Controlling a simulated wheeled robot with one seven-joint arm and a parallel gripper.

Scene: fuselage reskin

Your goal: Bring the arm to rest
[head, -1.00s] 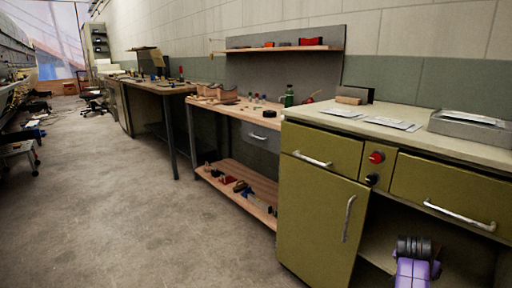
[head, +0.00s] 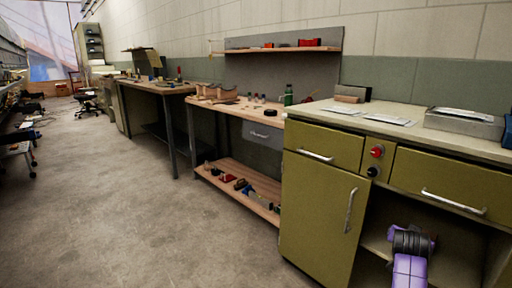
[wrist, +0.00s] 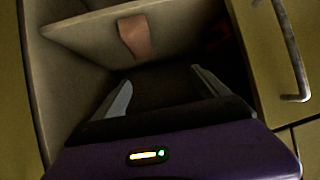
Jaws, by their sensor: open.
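My gripper (wrist: 162,92) is open in the wrist view, with its two pale fingers apart and nothing between them. Beyond the fingers is the dark open compartment of the olive cabinet (head: 320,215). In the head view my purple and black arm stands low at the right, in front of that compartment. The fingertips cannot be made out in the head view.
A shelf board (wrist: 85,35) with a brown patch (wrist: 135,36) is close beyond the fingers. On the counter (head: 395,115) are papers and a grey tray (head: 464,124). The floor (head: 110,210) at left is clear.

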